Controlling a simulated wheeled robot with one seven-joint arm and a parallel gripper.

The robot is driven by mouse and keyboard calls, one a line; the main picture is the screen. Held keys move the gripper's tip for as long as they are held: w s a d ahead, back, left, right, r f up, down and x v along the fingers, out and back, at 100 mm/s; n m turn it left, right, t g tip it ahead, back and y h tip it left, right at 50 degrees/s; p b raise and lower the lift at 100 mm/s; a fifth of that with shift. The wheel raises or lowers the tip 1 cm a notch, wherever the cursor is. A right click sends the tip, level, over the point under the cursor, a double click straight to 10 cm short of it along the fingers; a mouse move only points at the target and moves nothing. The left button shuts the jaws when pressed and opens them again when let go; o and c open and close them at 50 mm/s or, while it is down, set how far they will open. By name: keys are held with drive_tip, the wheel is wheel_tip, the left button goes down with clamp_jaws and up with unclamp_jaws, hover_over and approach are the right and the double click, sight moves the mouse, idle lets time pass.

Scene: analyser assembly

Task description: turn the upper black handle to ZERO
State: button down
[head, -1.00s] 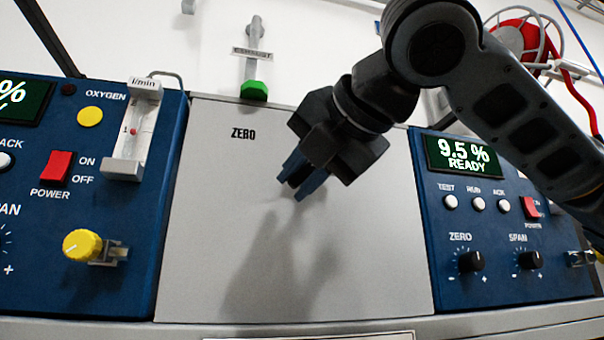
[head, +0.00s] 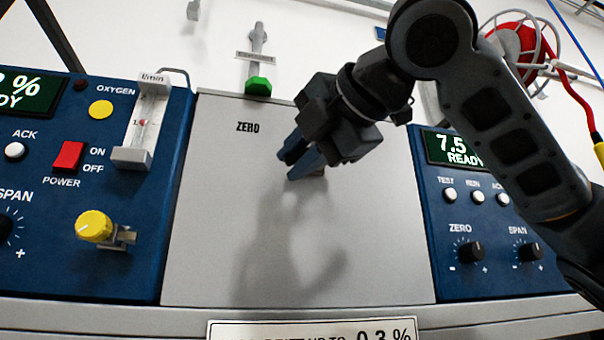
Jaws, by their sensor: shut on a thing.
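The grey panel (head: 215,220) stands in the middle of the head view, with a printed ZERO label (head: 248,127) at its upper left. My gripper (head: 300,164) is in front of the panel, right of and a little below the label. Its blue fingers point down and to the left and are closed on the upper black handle. The handle is almost wholly hidden by the fingers and gripper body, so its exact pointing cannot be told. A small brownish part (head: 319,172) shows just beside the fingers.
A blue analyser (head: 60,215) with a yellow knob (head: 95,227) is at left. Another blue analyser (head: 480,275) with two black knobs is at right, partly behind my arm. A green-tipped fitting (head: 258,86) is above the panel. The lower panel is clear.

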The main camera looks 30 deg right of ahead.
drive_tip(key=m+b, duration=0.1)
drive_tip(key=m+t+b, duration=0.1)
drive_tip(key=shift+w+a+r+m+y, duration=0.1)
drive_tip(key=shift+a+r+m+y, duration=0.1)
drive_tip(key=shift+r+m+y, duration=0.15)
drive_tip(key=shift+r+m+t+b, duration=0.5)
drive_tip(key=shift+m+b, duration=0.45)
drive_tip(key=shift+b, duration=0.1)
drive_tip(key=shift+r, duration=0.1)
drive_tip(key=c, duration=1.1)
unclamp_jaws()
drive_tip(key=shift+s+d+b, duration=0.2)
drive_tip(key=shift+s+b, duration=0.25)
drive_tip(key=shift+s, duration=1.5)
drive_tip(key=shift+s+d+b, duration=0.15)
drive_tip(key=shift+s+b, duration=0.3)
drive_tip(key=shift+s, duration=1.5)
